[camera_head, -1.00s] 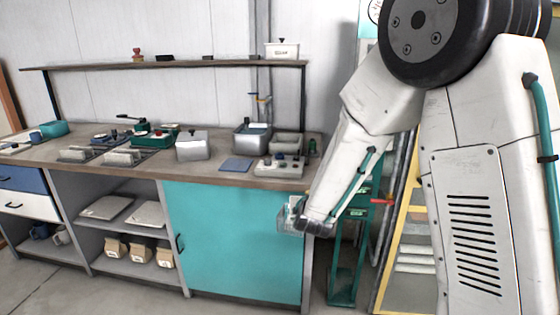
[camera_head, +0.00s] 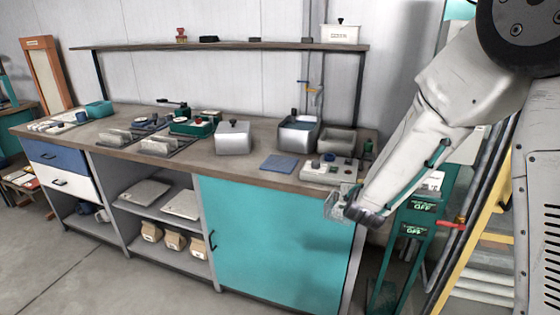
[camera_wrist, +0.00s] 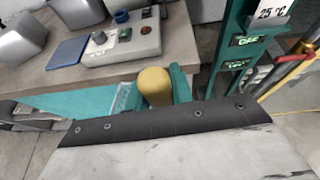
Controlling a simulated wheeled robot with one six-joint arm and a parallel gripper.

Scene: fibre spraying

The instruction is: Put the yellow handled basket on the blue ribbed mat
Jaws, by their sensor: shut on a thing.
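My gripper (camera_head: 341,204) is in front of the right end of the workbench, beside its teal door. In the wrist view its teal fingers are shut on a rounded yellow part (camera_wrist: 154,86), which I take as part of the yellow handled basket. The blue mat (camera_head: 280,163) lies flat and bare near the bench's front edge, left of the gripper. It also shows at the upper left of the wrist view (camera_wrist: 68,52).
A grey control box (camera_head: 330,172) with knobs is right of the mat. A lidded metal box (camera_head: 232,138), a metal container (camera_head: 298,134) and a grey tray (camera_head: 338,141) stand behind. A shelf (camera_head: 220,46) spans above. A teal stand (camera_head: 408,245) is at right.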

